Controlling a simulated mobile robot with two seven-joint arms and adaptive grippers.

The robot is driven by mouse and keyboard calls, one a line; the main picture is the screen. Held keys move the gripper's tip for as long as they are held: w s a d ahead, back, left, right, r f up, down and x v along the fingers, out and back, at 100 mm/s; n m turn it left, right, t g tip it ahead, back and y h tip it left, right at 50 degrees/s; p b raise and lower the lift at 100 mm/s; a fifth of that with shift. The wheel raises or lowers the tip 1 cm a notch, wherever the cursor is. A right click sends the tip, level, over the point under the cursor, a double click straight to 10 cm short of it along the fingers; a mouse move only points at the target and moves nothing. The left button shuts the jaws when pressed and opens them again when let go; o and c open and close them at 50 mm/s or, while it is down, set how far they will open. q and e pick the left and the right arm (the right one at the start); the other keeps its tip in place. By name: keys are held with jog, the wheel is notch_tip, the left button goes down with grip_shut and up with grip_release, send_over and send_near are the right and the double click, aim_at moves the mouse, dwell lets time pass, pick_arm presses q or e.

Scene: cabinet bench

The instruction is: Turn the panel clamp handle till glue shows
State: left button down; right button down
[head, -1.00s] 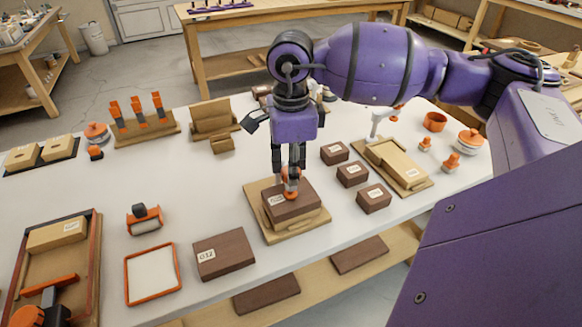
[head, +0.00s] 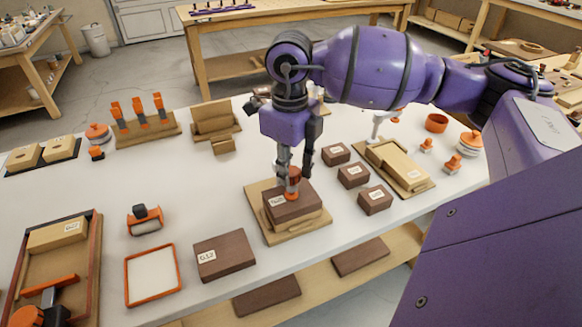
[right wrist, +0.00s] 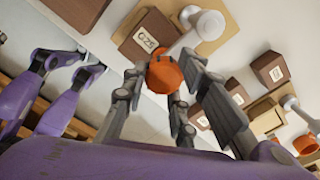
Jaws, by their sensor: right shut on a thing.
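The panel clamp stands on a tan board (head: 258,219) in the middle of the bench. Its stacked panel has a dark brown labelled block (head: 293,209) on top. My right gripper (head: 288,184) points down over the block and is shut on the orange clamp handle (head: 293,175). In the right wrist view the orange handle (right wrist: 164,73) sits between the fingertips, with a pale post (right wrist: 195,36) behind it. The fingers hide part of the clamp in the head view. The panel's seam is too small to make out any glue. My left gripper is not in view.
A second board with tan panels (head: 402,162) and a pale post (head: 378,125) stands to the right. Several small brown blocks (head: 352,175) lie between. A brown block (head: 224,255) and an orange-framed tray (head: 152,274) are front left. White bench surface is free left of the clamp.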

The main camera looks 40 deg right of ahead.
jog(key=shift+s+a+f, duration=0.25)
dwell(0.3)
jog(key=c, duration=1.5)
grip_release()
jog(key=shift+c, duration=0.2)
jog(key=shift+w+r, duration=0.1)
jog(key=shift+d, duration=0.1)
jog(key=shift+w+r, duration=0.1)
jog(key=shift+r, duration=0.3)
notch_tip(320, 180, up, 11)
jog(key=shift+r, duration=0.15)
